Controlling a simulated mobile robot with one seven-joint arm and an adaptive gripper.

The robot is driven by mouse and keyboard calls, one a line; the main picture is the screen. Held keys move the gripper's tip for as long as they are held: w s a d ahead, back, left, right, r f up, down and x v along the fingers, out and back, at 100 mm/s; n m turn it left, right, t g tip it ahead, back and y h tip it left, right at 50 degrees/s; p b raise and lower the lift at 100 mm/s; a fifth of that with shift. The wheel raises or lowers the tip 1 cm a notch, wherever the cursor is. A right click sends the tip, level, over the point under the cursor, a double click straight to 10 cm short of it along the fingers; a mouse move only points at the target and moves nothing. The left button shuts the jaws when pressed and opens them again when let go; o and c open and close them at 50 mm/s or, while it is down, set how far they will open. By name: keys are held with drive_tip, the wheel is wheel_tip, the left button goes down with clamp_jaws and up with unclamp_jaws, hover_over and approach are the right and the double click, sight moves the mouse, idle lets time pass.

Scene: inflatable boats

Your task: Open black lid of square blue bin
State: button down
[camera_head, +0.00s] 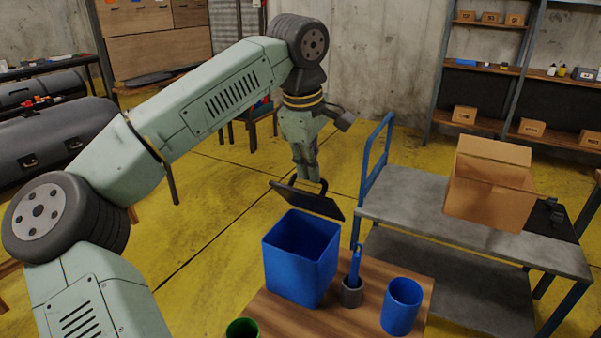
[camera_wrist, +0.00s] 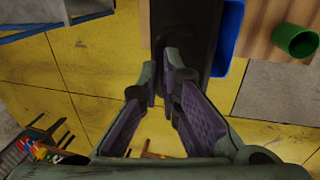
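The square blue bin (camera_head: 300,262) stands on a wooden table with its top uncovered. The black lid (camera_head: 308,201) is in the air just above and behind the bin's rim, tilted down to the right. My gripper (camera_head: 308,180) is at the lid's top, its fingers close together around what seems to be the handle. In the wrist view the fingertips of my gripper (camera_wrist: 162,82) meet at the dark lid (camera_wrist: 190,35), and the bin's blue edge (camera_wrist: 229,38) shows beside it. The exact contact at the handle is partly hidden by the fingers.
On the wooden table (camera_head: 372,318) are a blue cup (camera_head: 402,307), a small grey holder (camera_head: 351,293) with a blue-handled item, and a green cup (camera_head: 242,329). A cart (camera_head: 400,195) with a cardboard box (camera_head: 490,184) stands to the right. The yellow floor behind the bin is clear.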

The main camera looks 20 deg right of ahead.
drive_tip(key=shift+w+d+f, duration=0.25)
drive_tip(key=shift+w+d, duration=0.25)
drive_tip(key=shift+d, duration=0.1)
drive_tip(key=shift+w+d+f, duration=0.25)
drive_tip(key=shift+w+d, duration=0.25)
drive_tip(key=shift+d, duration=0.1)
drive_tip(key=c, duration=1.9)
unclamp_jaws()
drive_tip(key=shift+s+f, duration=0.1)
drive_tip(key=shift+s, duration=0.05)
drive_tip(key=shift+o, duration=1.1)
drive_tip(key=shift+w+d+f, duration=0.15)
drive_tip(key=shift+w+f, duration=0.1)
drive_tip(key=shift+w, duration=0.05)
drive_tip(key=w+d+r, duration=0.6)
drive_tip(key=r, duration=0.2)
drive_tip(key=shift+w+d+r, duration=0.3)
drive_tip(key=shift+r, duration=0.05)
